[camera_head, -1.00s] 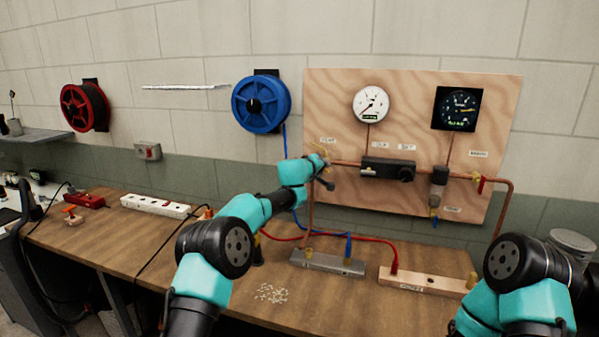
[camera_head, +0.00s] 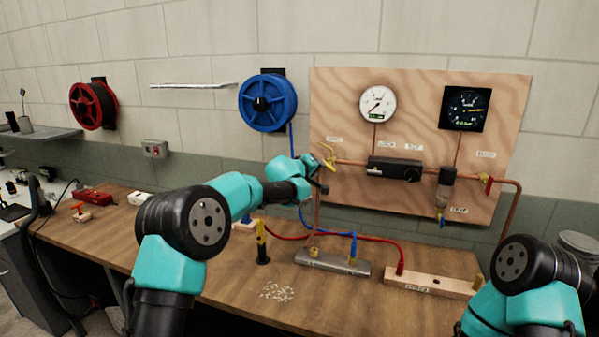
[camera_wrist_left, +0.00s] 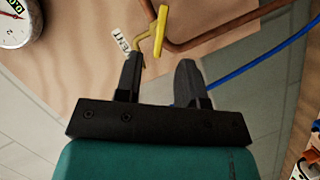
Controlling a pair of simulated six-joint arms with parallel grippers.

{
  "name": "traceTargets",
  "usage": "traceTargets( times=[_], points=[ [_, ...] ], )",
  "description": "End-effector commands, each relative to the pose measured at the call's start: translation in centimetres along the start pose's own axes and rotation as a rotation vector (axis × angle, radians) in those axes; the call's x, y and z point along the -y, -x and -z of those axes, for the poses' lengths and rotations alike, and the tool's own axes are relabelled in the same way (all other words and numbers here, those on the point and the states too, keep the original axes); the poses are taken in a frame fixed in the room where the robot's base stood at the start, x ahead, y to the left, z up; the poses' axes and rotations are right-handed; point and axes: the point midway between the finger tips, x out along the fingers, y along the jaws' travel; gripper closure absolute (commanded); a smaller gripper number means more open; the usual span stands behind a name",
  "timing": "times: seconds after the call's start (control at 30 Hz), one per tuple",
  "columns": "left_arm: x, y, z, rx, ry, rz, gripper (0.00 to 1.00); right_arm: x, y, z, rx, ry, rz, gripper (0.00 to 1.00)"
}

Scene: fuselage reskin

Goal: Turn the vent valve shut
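The vent valve's yellow handle (camera_head: 328,156) is at the left edge of the plywood panel, beside the label that reads VENT, at the copper pipe. In the left wrist view the yellow handle (camera_wrist_left: 158,30) is just beyond the fingertips, its bent lower end close to the left-hand finger. I cannot tell whether they touch. My left gripper (camera_head: 321,174) is just below and left of the handle. Its fingers are apart with nothing between them, as the left wrist view (camera_wrist_left: 160,62) shows. My right arm is at the lower right; its gripper is out of view.
The panel (camera_head: 345,100) carries a white gauge (camera_head: 377,104), a dark gauge (camera_head: 465,108), a black valve block (camera_head: 394,169) and a red handle (camera_head: 489,185). Copper pipe runs across it. Manifold blocks, red and blue hoses and a black-and-yellow tool (camera_head: 262,243) are on the bench below.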

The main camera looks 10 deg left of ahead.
Motion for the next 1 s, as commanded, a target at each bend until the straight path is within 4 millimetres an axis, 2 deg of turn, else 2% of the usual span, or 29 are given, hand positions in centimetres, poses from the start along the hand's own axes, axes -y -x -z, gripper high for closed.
traceTargets(
  times=[0.4, 0.6, 0.77, 1.0],
  points=[
    [0.0, 6.3, 0.1, -0.001, 0.001, 0.000, 0.64, 0.0, 0.0, 0.0, 0.000, 0.000, 0.000, 0.49],
    [0.0, 8.6, 0.0, 0.000, 0.001, 0.000, 0.64, 0.0, 0.0, 0.0, 0.000, 0.000, 0.000, 0.49],
    [0.1, 9.4, -0.1, 0.000, 0.000, 0.000, 0.64, 0.0, 0.0, 0.0, 0.000, 0.000, 0.000, 0.49],
    [0.1, 9.5, -0.1, 0.000, 0.000, 0.000, 0.64, 0.0, 0.0, 0.0, 0.000, 0.000, 0.000, 0.49]
  ],
)
